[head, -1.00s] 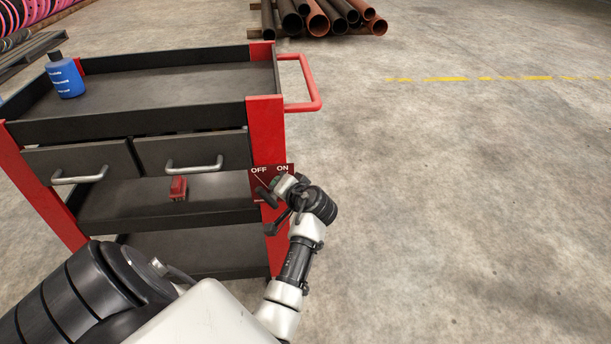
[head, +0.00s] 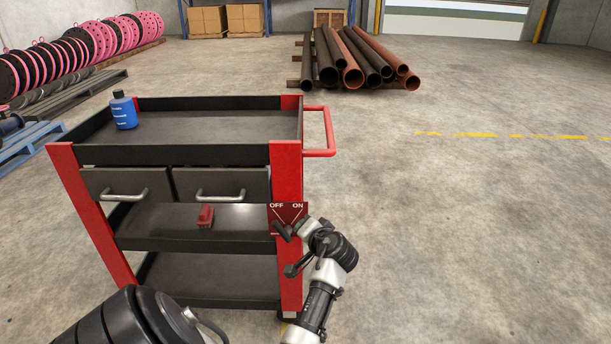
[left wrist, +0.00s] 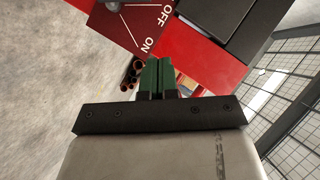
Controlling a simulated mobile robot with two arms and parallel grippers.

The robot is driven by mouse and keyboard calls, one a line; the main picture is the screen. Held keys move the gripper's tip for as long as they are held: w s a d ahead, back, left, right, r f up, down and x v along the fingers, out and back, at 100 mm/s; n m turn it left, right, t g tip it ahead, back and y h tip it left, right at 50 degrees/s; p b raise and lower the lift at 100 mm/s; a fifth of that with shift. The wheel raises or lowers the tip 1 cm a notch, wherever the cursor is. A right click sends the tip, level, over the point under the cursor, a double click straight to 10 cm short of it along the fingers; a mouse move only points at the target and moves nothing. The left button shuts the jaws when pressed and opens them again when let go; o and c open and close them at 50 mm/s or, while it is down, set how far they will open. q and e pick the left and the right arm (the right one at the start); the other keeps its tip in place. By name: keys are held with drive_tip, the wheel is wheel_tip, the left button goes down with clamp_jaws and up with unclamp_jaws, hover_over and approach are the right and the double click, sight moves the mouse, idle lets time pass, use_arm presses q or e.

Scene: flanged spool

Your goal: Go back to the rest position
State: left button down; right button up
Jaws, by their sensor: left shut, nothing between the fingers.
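The red switch panel (head: 288,211) marked OFF and ON is on the cart's right front post. Two pale lines on it run to the labels. Its lower part is hidden behind a dark bar and my wrist, so I cannot tell the switch position. My left arm reaches up to the panel from below. In the left wrist view my left gripper (left wrist: 158,62) has its two green fingers together, shut and empty, with the panel (left wrist: 135,22) just beyond them. Whether they touch anything is not clear. My right gripper is not in view.
The red and black cart (head: 215,155) has two drawers and lower shelves. A blue bottle (head: 124,112) stands on top and a small red object (head: 205,216) lies on a shelf. Pipes (head: 350,58) lie behind. The floor to the right is clear.

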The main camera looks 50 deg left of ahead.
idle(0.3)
use_arm(q)
drive_tip(key=d+f+m+t+h+p, duration=0.1)
drive_tip(key=d+f+m+h+p, duration=0.15)
drive_tip(key=d+f, duration=0.4)
drive_tip(key=d+f+m+t+h+p, duration=0.1)
drive_tip(key=d+f+m+t+h, duration=0.15)
drive_tip(key=f, duration=0.65)
drive_tip(key=s+d+f+m+g+h+p, duration=0.1)
drive_tip(key=s+d+f+h, duration=0.1)
drive_tip(key=s+d+f, duration=0.4)
drive_tip(key=s+d+f+m+g+h+p, duration=0.1)
drive_tip(key=s+d+f+h, duration=0.25)
drive_tip(key=f, duration=0.45)
drive_tip(key=s+d+f+g+h+p, duration=0.1)
drive_tip(key=s+d+f, duration=0.1)
drive_tip(key=s, duration=0.8)
drive_tip(key=s+d+f+g+h+p, duration=0.1)
drive_tip(key=s+d+f, duration=0.2)
drive_tip(key=s, duration=0.7)
drive_tip(key=s+d+f+n+g+h+p, duration=0.1)
drive_tip(key=s+d+f, duration=0.2)
drive_tip(key=s, duration=0.8)
drive_tip(key=shift+d+f+g, duration=0.15)
drive_tip(key=shift+f+g, duration=0.2)
drive_tip(key=shift+f, duration=0.5)
drive_tip(key=shift+s, duration=0.2)
